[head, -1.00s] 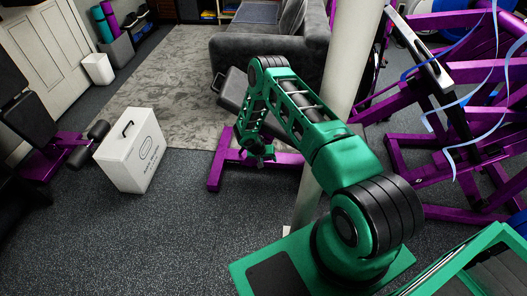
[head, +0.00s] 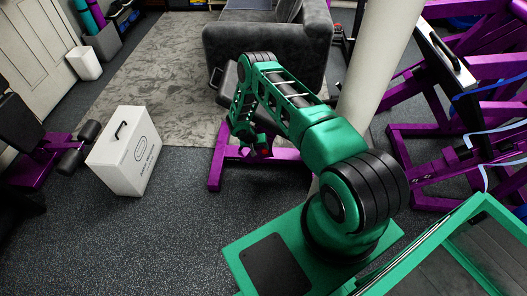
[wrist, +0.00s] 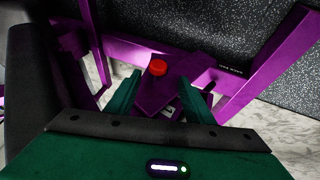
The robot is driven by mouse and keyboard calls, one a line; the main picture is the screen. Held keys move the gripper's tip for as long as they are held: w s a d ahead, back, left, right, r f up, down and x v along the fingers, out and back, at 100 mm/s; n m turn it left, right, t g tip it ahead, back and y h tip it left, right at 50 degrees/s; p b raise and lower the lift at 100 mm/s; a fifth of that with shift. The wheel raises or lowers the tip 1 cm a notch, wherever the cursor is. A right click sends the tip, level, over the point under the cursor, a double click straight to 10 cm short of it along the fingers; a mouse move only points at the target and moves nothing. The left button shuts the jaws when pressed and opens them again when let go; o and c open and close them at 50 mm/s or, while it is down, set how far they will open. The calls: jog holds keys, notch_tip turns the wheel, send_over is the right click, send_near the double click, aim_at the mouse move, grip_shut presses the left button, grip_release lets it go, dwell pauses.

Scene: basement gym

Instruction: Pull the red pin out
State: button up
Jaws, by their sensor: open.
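The red pin (wrist: 158,67) shows its round red head in the wrist view, on a purple metal frame (wrist: 122,48). The head lies just beyond and between the tips of my gripper (wrist: 159,77), whose two green fingers are apart with nothing held. In the head view a small red spot, the red pin (head: 265,152), shows right by my gripper (head: 256,149), low over the purple frame (head: 216,170). The pin's shaft is hidden. I cannot tell whether the fingers touch the pin.
A white case (head: 122,160) stands on the floor to the left, near a black padded bench (head: 18,105). A grey sofa (head: 262,48) and rug (head: 160,90) lie behind. A pale pillar (head: 368,65) and purple racks (head: 420,165) are to the right. The floor at front left is clear.

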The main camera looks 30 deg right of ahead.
aim_at(264, 151)
jog(key=shift+x, duration=3.55)
jog(key=shift+s+d+r, duration=0.1)
